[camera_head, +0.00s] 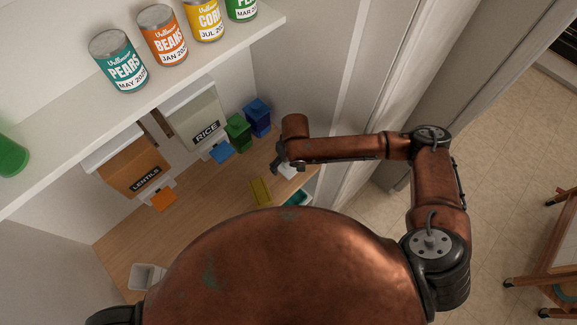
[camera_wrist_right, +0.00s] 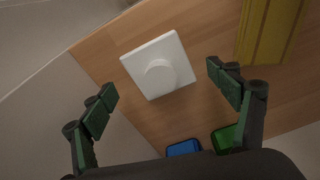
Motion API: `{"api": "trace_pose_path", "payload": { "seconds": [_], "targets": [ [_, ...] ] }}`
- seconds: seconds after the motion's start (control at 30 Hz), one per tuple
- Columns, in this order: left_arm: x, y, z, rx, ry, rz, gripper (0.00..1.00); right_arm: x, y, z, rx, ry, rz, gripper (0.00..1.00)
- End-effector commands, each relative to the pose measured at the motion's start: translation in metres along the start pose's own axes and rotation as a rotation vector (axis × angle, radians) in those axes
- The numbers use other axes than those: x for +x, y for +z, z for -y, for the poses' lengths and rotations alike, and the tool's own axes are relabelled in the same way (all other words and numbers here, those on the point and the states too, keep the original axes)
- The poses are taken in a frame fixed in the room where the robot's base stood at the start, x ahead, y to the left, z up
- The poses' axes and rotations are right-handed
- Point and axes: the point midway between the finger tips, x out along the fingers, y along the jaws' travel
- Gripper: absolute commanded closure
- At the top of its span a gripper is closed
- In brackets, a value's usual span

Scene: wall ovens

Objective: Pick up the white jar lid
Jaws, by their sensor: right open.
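The white jar lid (camera_wrist_right: 179,66) is a square plate with a round knob on top, and it lies on the wooden shelf surface in the right wrist view. In the head view the lid (camera_head: 288,171) shows partly, beside my right gripper. My right gripper (camera_wrist_right: 161,88) is open, with one finger on each side of the lid and a gap to it on both sides. In the head view the right gripper (camera_head: 281,163) hangs over the shelf. My left gripper is not seen; only a dark part shows at the lower left edge of the head view.
A yellow item (camera_head: 260,191) lies near the lid. A lentils container (camera_head: 133,163), a rice container (camera_head: 196,120), a green container (camera_head: 238,131) and a blue container (camera_head: 257,117) line the back. An upper shelf (camera_head: 60,142) holds several cans. A white container (camera_head: 147,277) stands front left.

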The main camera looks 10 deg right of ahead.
Motion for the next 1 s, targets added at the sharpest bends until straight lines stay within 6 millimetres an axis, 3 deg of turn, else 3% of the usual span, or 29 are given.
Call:
{"api": "trace_pose_path", "payload": {
  "seconds": [0.13,0.4,1.0],
  "targets": [
    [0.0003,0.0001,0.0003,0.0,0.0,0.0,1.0,0.0139,0.0004,0.001,-0.002,-0.001,0.0,0.18],
    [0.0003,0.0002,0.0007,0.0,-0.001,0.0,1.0,0.0151,0.0002,0.0013,-0.003,-0.001,-0.001,0.2],
    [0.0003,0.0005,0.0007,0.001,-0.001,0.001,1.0,0.0149,0.0001,0.0012,-0.003,-0.001,-0.001,0.61]
  ]
}}
